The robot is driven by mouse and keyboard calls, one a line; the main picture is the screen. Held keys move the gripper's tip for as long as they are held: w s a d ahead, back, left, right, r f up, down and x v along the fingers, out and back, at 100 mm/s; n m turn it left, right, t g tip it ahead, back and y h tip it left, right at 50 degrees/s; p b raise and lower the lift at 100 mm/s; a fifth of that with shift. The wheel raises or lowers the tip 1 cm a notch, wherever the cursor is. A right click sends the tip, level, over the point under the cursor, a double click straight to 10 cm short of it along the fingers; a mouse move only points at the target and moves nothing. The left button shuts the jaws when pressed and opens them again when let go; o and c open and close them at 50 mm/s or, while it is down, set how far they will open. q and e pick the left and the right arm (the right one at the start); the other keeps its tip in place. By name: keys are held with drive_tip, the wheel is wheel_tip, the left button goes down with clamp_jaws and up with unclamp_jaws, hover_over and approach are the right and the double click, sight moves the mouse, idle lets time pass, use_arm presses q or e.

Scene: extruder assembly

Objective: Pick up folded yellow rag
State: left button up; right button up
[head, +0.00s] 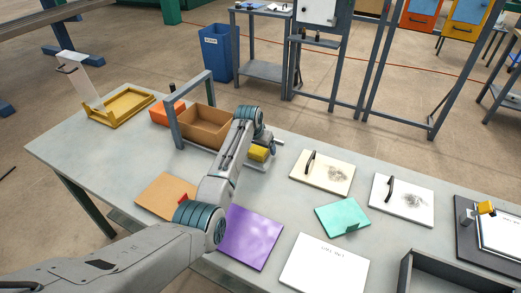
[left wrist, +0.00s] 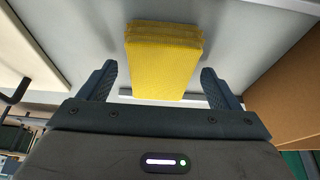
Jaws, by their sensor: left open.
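The folded yellow rag (head: 259,153) lies on the table beside the cardboard box, partly hidden by my left arm in the head view. In the left wrist view the rag (left wrist: 165,50) is a thick folded stack with a ribbed end. My left gripper (left wrist: 158,75) is open, with one finger on each side of the rag's near end and visible gaps between. In the head view my left gripper (head: 266,143) is over the rag, its fingers mostly hidden. I cannot tell whether it touches the rag. My right gripper is not in view.
An open cardboard box (head: 205,128) and a grey frame (head: 172,125) stand close left of the rag. White panels with black handles (head: 322,172) lie to the right. A teal piece (head: 343,217) and a purple sheet (head: 253,238) lie nearer. Bare table (head: 75,145) shows at left.

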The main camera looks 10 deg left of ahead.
use_arm(q)
drive_tip(key=shift+c, duration=0.5)
drive_tip(key=c, duration=1)
drive_tip(key=shift+r+b, duration=0.15)
drive_tip(key=shift+b, duration=0.2)
wheel_tip(320, 180, up, 10)
drive_tip(key=shift+r+b, duration=0.1)
drive_tip(key=shift+b, duration=0.7)
drive_tip(key=o, duration=0.4)
drive_tip(key=c, duration=0.3)
